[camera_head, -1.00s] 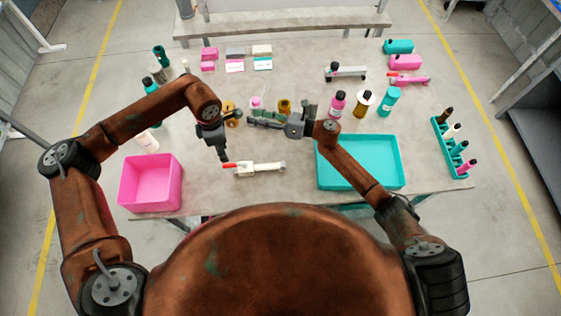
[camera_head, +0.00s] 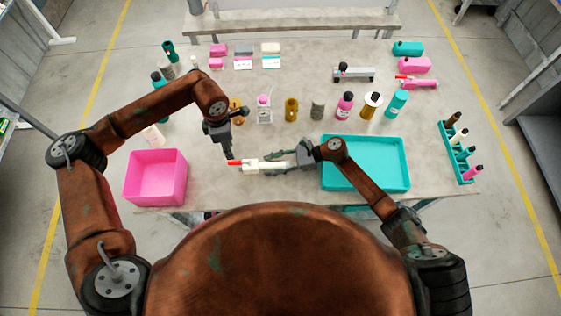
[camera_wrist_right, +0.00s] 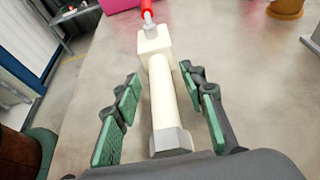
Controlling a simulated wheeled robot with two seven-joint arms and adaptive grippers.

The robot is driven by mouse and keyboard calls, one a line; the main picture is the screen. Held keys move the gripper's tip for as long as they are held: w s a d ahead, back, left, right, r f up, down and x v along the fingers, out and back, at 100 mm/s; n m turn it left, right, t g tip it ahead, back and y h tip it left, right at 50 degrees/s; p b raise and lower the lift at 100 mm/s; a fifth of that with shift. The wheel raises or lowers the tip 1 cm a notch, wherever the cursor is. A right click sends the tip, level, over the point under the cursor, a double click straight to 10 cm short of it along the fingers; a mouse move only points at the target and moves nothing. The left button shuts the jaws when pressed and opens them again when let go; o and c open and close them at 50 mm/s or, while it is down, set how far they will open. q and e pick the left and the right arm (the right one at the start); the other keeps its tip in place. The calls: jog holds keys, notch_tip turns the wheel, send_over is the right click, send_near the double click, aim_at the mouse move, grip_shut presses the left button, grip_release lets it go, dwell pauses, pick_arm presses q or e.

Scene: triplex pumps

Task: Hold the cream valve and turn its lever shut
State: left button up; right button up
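The cream valve (camera_head: 252,166) lies on the table in front of me, its long axis left to right. Its red lever (camera_head: 235,162) is at the left end and also shows at the top of the right wrist view (camera_wrist_right: 147,10). My right gripper (camera_head: 268,165) is open, with its green-padded fingers on either side of the valve's pipe (camera_wrist_right: 162,95). Gaps show between both fingers and the pipe, and the grey end (camera_wrist_right: 171,140) is nearest the palm. My left gripper (camera_head: 228,153) points down right by the lever; its fingers look like one narrow shape and contact is unclear.
A pink bin (camera_head: 156,178) stands left of the valve and a teal tray (camera_head: 366,184) right of it, under my right arm. Several bottles and pump parts (camera_head: 291,108) stand behind. A teal rack (camera_head: 455,152) is at the right edge.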

jog(key=shift+x, duration=0.95)
grip_shut()
